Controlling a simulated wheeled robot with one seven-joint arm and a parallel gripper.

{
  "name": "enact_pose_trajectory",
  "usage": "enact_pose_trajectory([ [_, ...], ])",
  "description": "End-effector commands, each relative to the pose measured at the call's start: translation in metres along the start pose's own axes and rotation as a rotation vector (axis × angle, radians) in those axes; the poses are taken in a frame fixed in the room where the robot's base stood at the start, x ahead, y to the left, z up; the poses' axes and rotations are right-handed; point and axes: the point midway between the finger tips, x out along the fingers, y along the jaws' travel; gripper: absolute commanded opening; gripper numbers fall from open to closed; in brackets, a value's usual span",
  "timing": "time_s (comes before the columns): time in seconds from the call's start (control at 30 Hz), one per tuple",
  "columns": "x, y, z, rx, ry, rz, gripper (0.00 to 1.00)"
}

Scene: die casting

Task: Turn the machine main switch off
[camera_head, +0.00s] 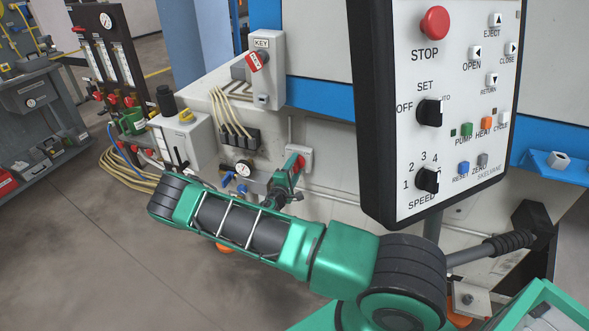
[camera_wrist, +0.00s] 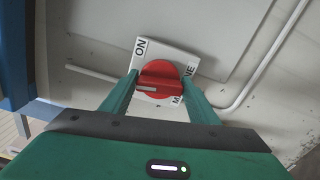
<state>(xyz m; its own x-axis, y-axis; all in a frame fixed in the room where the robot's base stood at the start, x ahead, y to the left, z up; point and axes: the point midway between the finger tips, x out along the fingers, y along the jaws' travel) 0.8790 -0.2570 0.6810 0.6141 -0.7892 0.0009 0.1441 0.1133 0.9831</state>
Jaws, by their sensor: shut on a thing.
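The main switch is a red rotary knob (camera_wrist: 160,74) on a pale plate (camera_wrist: 186,62) lettered "ON" at the upper left, with a partly covered word at the right. The knob's raised bar lies about level in the wrist view, with a pale mark at its left end. My gripper (camera_wrist: 158,84) has a green finger on each side of the knob and is shut on it. In the head view the switch's grey box (camera_head: 306,153) is on the machine's lower wall, with my gripper (camera_head: 297,166) at its red knob. The fingers partly hide the plate.
A control panel (camera_head: 440,150) with a red stop button stands to the right of the switch. A key switch box (camera_head: 266,90) is above left. A gauge (camera_head: 243,169) and hoses are left of the switch. A pipe (camera_wrist: 235,100) runs beside it.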

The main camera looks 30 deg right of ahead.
Motion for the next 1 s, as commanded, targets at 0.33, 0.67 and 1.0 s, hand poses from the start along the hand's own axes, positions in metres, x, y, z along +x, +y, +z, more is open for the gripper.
enact_pose_trajectory([
  [0.33,-0.0035,-0.0026,-0.0051,-0.313,0.012,-0.007,0.32],
  [0.67,-0.0034,-0.0013,-0.0059,-0.524,0.013,-0.005,0.32],
  [1.0,-0.0034,-0.0010,-0.0064,-0.609,0.014,-0.005,0.32],
])
